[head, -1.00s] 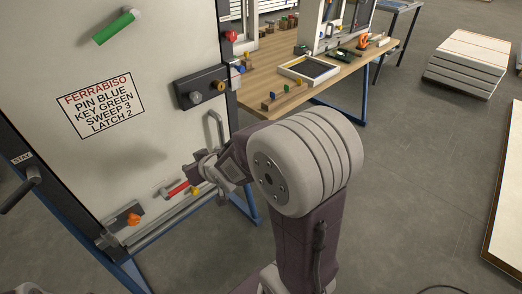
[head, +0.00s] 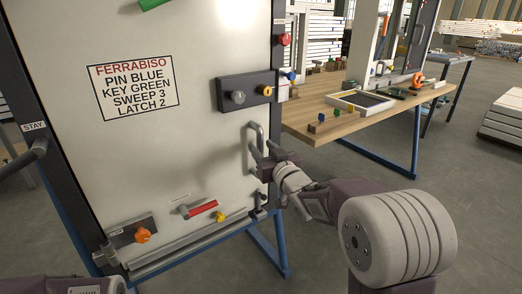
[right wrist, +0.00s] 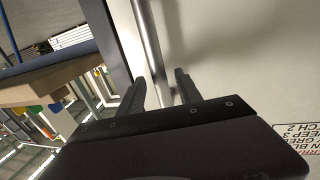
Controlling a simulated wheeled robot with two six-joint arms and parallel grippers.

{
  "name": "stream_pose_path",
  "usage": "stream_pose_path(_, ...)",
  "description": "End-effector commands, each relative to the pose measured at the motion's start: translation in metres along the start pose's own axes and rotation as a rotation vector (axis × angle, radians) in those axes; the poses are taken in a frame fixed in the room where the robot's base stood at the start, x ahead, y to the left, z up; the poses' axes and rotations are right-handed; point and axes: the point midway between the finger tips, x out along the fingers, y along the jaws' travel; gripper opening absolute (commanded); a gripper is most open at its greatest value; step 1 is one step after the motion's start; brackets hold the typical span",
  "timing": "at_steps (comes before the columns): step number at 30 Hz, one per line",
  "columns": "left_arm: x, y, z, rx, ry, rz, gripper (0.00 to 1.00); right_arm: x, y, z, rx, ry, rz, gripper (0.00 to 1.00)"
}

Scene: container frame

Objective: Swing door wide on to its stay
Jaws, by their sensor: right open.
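The white door (head: 180,160) stands in its dark frame, apparently closed, with a lettered label (head: 133,86). A grey upright bar handle (head: 251,138) is near its right edge. My right gripper (head: 262,164) is open at the lower part of this handle. In the right wrist view the fingers (right wrist: 160,88) point at the door, with the handle bar (right wrist: 148,40) running between them; whether they touch it is unclear. The dark stay arm (head: 32,154), under a STAY label, sticks out at the left post. Part of my left arm shows at the bottom left; its gripper is not visible.
A black lock box (head: 246,92) sits above the handle. A red-handled lever (head: 200,208), a yellow knob (head: 219,217) and an orange knob (head: 143,235) are low on the door. A wooden bench (head: 345,121) stands at right. Floor between is clear.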

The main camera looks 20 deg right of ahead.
Motion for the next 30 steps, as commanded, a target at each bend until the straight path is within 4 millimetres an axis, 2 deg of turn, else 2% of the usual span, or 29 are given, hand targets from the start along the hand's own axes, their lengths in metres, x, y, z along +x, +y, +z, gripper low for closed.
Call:
stream_pose_path(1,0.004,0.000,0.000,0.000,0.000,0.000,0.36,0.008,0.000,0.002,0.000,0.001,-0.001,0.41)
stream_pose_path(5,0.006,0.000,0.001,0.000,0.000,0.000,0.36,0.020,-0.001,0.001,-0.001,0.001,-0.001,0.41)
stream_pose_path(13,0.005,0.000,0.001,0.000,0.000,0.000,0.36,0.022,0.000,0.000,0.000,-0.001,0.000,0.41)
stream_pose_path(17,0.005,0.000,0.001,0.000,0.000,0.000,0.36,0.022,0.000,0.000,0.000,-0.001,0.000,0.05)
stream_pose_path(18,0.005,0.000,0.001,0.000,0.000,0.000,0.36,0.022,0.000,0.000,0.000,-0.001,0.000,0.00)
stream_pose_path(30,0.005,0.000,0.001,0.000,0.000,0.000,0.36,0.021,0.000,0.000,0.000,0.000,0.000,0.00)
